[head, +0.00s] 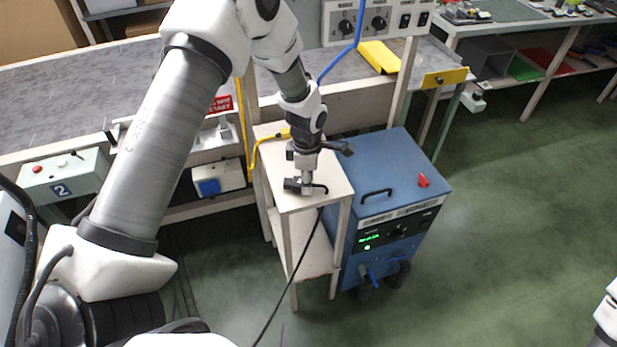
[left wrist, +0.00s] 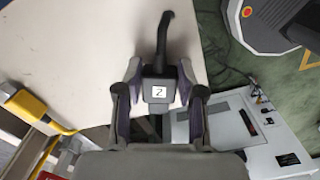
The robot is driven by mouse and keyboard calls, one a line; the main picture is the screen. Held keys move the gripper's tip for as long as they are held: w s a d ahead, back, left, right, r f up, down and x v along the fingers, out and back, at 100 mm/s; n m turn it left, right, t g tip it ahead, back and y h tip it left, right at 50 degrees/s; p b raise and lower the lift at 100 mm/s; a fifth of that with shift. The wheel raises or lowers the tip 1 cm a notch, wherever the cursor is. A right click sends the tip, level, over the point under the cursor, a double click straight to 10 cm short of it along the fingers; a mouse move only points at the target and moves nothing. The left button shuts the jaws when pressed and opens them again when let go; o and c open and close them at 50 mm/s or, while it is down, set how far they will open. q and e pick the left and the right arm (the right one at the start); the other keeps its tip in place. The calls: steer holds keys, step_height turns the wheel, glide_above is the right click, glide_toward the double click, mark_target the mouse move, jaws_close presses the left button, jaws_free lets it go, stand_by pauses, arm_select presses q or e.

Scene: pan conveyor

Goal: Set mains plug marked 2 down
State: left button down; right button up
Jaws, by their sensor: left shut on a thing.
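The mains plug marked 2 (left wrist: 158,92) is a dark block with a white "2" label, and a black cable leaves its far end. My left gripper (left wrist: 158,100) is shut on it, one finger on each side. In the head view, the left gripper (head: 306,183) points down at the small pale-topped stand (head: 283,203), with the plug low over or on its top. I cannot tell whether the plug touches the surface. A dark cable (head: 303,252) hangs down the stand's front. My right gripper is out of view.
A blue machine (head: 405,170) with a handle and red knob stands right of the stand. A yellow cable (head: 262,145) with a yellow connector (left wrist: 27,105) lies by the stand's back edge. Grey benches (head: 60,100) run behind. Green floor at right is clear.

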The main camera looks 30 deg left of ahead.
arm_select(q)
steer(key=shift+f, duration=0.3)
steer(key=shift+f, duration=0.1)
steer(key=c, duration=0.7)
jaws_free()
step_height(320, 180, up, 12)
steer(key=shift+a+r+b, duration=0.1)
steer(key=shift+r+b, duration=0.1)
steer(key=shift+b, duration=0.55)
